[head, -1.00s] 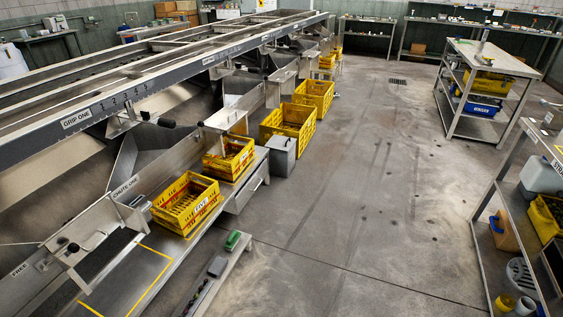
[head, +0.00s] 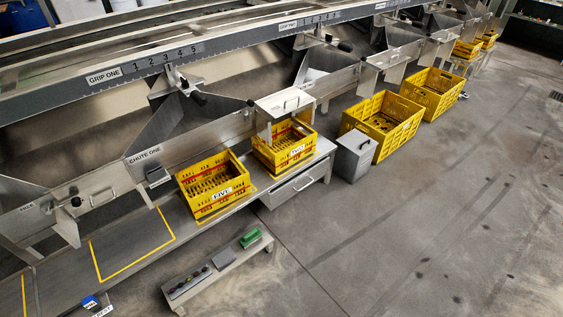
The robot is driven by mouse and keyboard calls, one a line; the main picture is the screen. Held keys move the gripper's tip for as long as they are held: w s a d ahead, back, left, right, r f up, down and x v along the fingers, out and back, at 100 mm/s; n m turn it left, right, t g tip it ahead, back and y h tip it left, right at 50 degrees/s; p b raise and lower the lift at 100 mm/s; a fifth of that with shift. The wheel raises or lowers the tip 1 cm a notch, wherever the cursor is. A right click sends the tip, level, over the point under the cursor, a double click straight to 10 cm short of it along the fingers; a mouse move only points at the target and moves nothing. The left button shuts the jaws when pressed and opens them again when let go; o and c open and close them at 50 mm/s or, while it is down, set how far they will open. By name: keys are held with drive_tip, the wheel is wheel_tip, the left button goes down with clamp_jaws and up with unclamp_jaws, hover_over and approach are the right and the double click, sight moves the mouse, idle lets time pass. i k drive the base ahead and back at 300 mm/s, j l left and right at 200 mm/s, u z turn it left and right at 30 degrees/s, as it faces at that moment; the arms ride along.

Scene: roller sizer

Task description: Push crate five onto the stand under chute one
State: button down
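Crate five (head: 222,194), a yellow slatted crate with a FIVE label on its front, stands upright on the long grey stand (head: 190,250), below and right of the CHUTE ONE label (head: 145,156). It looks empty apart from its slatted floor. A yellow outlined rectangle (head: 131,242) is marked on the stand to the left of the crate, and it is bare. Chute one's grey metal trough (head: 190,140) rises behind the crate. My gripper is not in view.
Another labelled yellow crate (head: 283,152) stands to the right on the stand, beneath a grey box with a handle. A low bench (head: 215,268) with knobs and a green block stands in front. A grey bin (head: 354,155) and larger yellow crates (head: 383,122) stand right. Floor at right is clear.

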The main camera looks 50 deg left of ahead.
sight(216, 197)
drive_tip(key=i+u, duration=0.15)
drive_tip(key=i, duration=0.7)
drive_tip(key=i+l+u, duration=0.15)
drive_tip(key=i, duration=0.7)
drive_tip(key=i+u, duration=0.4)
drive_tip(key=i+l+u, duration=0.2)
drive_tip(key=u, duration=0.25)
drive_tip(key=i+l+u, duration=0.25)
drive_tip(key=u, duration=0.15)
drive_tip(key=i+l+u, duration=0.75)
drive_tip(key=l+u, duration=0.15)
drive_tip(key=l, duration=0.1)
